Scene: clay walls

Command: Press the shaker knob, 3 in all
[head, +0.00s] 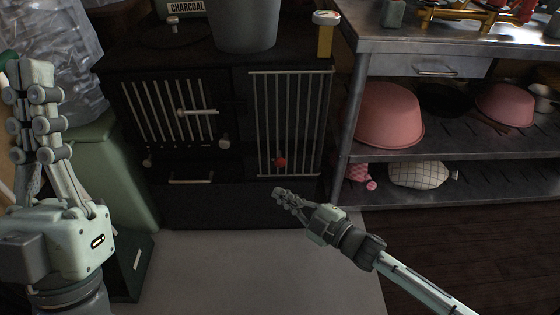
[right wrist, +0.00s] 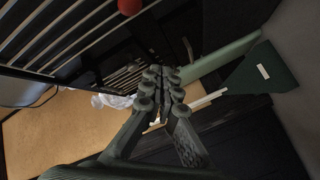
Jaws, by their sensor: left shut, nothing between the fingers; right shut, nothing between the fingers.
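A red round knob (head: 280,162), which looks like the shaker knob, sits low on the barred right front of the black stove (head: 237,190). It also shows at the top edge of the right wrist view (right wrist: 130,6), partly cut off. My right gripper (head: 278,193) is shut and empty, a little below the red knob in the head view and apart from it. In the right wrist view its fingers (right wrist: 161,76) are together. My left gripper (head: 35,72) is shut and empty, raised at the far left, away from the stove.
A metal workbench (head: 440,44) with pink basins (head: 388,114) on its shelf stands at right. A grey bucket (head: 246,22) is on the stove top. A green bin (head: 112,165) stands at left. A pale floor slab (head: 255,270) before the stove is clear.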

